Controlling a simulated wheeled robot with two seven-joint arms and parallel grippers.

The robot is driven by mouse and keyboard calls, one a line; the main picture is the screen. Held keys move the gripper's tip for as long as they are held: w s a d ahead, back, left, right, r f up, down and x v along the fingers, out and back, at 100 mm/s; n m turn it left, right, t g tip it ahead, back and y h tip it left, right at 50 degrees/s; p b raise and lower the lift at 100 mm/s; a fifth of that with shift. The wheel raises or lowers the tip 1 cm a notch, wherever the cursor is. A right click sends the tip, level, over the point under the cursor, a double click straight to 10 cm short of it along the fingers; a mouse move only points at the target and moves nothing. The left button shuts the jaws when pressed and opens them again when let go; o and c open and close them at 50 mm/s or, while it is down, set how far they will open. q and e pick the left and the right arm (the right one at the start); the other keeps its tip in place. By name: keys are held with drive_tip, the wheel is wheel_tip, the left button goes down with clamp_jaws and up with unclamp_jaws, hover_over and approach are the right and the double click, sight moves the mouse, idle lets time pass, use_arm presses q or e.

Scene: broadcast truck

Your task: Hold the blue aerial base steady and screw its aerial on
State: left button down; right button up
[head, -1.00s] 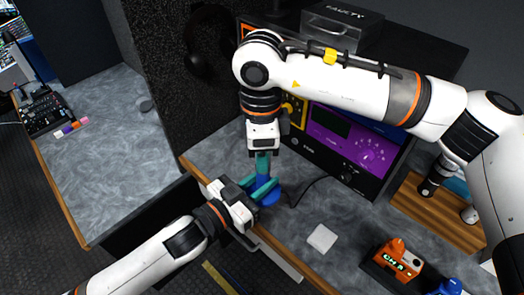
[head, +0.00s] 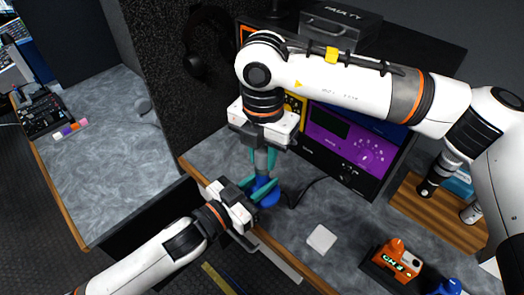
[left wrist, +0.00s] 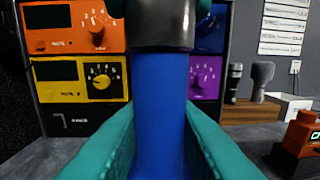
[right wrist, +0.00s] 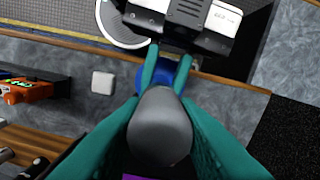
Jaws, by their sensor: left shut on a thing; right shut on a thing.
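The blue aerial base (head: 268,198) stands upright on the grey worktop near its front edge. My left gripper (head: 262,189) is shut on its blue post (left wrist: 158,110), one teal finger on each side. The grey aerial (head: 263,160) is upright directly above the post. Its dark lower end meets the post's top in the left wrist view (left wrist: 160,24); the thread is hidden. My right gripper (head: 263,157) points down and is shut on the aerial. The aerial's rounded grey top (right wrist: 160,128) shows between its fingers in the right wrist view.
A rack with a purple radio unit (head: 350,138) stands close behind the right gripper. A white square block (head: 321,239) lies right of the base. An orange device (head: 398,258) sits farther right. A dark cable runs beside the base.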

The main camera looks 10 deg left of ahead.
drive_tip(key=m, duration=0.5)
drive_tip(key=shift+w+d+m, duration=0.1)
drive_tip(key=shift+m, duration=0.2)
drive_tip(key=o, duration=1)
wheel_tip(320, 180, up, 12)
drive_tip(key=shift+f, duration=0.1)
